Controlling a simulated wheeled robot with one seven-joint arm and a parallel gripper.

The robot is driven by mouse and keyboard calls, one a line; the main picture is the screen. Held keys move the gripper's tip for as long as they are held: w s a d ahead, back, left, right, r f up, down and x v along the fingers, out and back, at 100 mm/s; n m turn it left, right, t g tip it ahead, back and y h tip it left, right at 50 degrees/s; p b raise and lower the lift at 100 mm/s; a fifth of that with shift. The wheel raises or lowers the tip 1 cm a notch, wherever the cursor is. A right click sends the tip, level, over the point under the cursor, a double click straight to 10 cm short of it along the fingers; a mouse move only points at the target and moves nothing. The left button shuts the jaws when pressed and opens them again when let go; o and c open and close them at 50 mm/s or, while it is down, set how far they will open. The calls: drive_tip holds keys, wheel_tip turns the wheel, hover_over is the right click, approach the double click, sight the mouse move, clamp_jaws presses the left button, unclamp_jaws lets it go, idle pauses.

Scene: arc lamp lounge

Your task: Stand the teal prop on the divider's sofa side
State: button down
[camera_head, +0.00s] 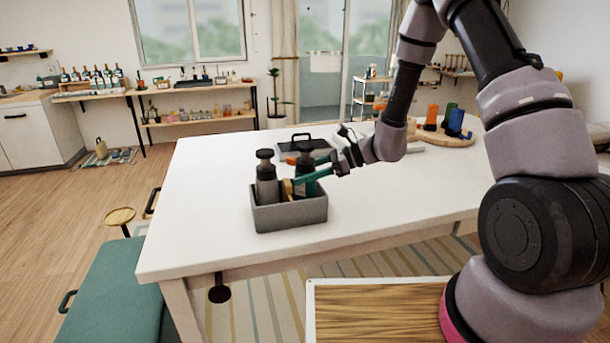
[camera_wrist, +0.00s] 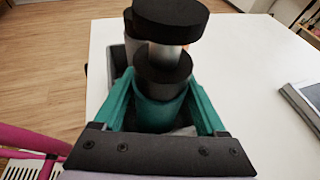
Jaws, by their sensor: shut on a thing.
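The teal prop (camera_wrist: 160,112) is a teal cylinder with a black collar, pale neck and wide black cap. It looks upright. In the head view its black cap (camera_head: 305,146) shows above the right part of a grey caddy (camera_head: 291,215). My gripper (camera_wrist: 158,82) reaches in from the right, with its teal fingers shut around the prop's body. A similar dark grey prop (camera_head: 266,180) stands in the caddy's left part. A tan piece (camera_head: 287,189), possibly the divider, shows between the two. The caddy's front wall hides the teal prop's base, so I cannot tell whether it touches the floor.
The caddy stands on a white table (camera_head: 200,220) with free room to its left. Behind it lies a flat grey case (camera_head: 290,152) with a black handle. A round wooden board (camera_head: 447,138) holds coloured items at the right. A teal padded bench (camera_head: 112,290) is at the lower left.

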drive_tip(key=shift+f, duration=0.25)
unclamp_jaws()
drive_tip(key=shift+f, duration=0.1)
drive_tip(key=shift+d+r, duration=0.25)
drive_tip(key=v, duration=1.1)
drive_tip(key=s+d+r+n+t+h, duration=0.3)
drive_tip(key=s+d+r+n+h, duration=0.2)
drive_tip(key=r, duration=0.7)
drive_tip(key=s+d+r+n+t+h, duration=0.3)
drive_tip(key=s+d+r+n+h, duration=0.3)
drive_tip(key=s+d+r+n, duration=0.3)
drive_tip(key=s+r, duration=0.4)
drive_tip(key=s, duration=0.1)
drive_tip(key=shift+d+r+t, duration=0.2)
drive_tip(key=shift+r+t, duration=0.1)
drive_tip(key=shift+t, duration=0.1)
drive_tip(key=shift+s, duration=0.15)
